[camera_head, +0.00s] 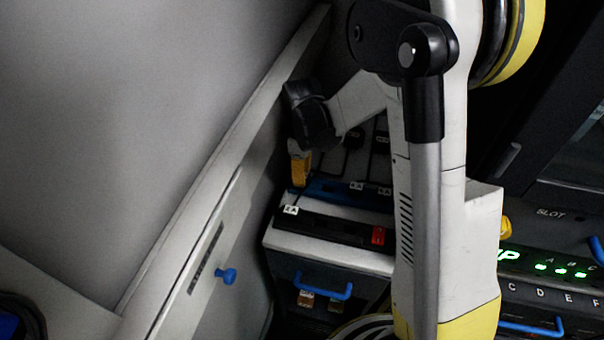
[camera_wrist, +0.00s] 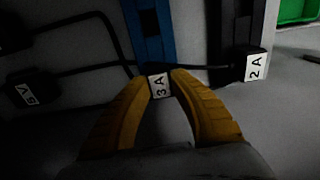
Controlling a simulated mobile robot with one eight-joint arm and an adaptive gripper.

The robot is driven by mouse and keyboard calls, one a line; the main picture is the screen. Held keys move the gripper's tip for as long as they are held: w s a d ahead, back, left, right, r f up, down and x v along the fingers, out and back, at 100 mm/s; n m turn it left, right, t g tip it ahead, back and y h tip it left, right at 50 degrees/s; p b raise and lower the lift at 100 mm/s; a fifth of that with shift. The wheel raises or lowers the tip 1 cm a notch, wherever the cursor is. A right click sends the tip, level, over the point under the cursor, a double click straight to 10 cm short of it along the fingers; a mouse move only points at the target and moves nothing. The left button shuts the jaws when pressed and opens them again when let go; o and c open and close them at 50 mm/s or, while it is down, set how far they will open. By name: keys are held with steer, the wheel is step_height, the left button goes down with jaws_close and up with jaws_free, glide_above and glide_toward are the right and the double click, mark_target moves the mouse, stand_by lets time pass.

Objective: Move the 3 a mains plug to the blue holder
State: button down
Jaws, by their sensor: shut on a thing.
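My gripper (camera_wrist: 160,84) has its yellow fingers shut on the plug labelled 3 A (camera_wrist: 158,88) in the wrist view. The plug is at the near end of the blue holder (camera_wrist: 151,35), a long blue strip. I cannot tell whether the plug is seated in it or just above it. In the head view my gripper (camera_head: 299,180) points down at the left end of the blue holder (camera_head: 335,187); the held plug is not clear there.
A plug labelled 2 A (camera_wrist: 256,66) sits at a dark strip to the right. A black plug labelled 5 V (camera_wrist: 30,93) lies at left, with dark cables nearby. A green container (camera_wrist: 296,10) is at the top right. A pale wall panel (camera_head: 205,240) stands close left of my gripper.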

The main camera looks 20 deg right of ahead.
steer(key=c, duration=0.6)
jaws_free()
steer(key=shift+r, duration=0.15)
steer(key=shift+r+p, duration=2.4)
steer(key=shift+r, duration=1)
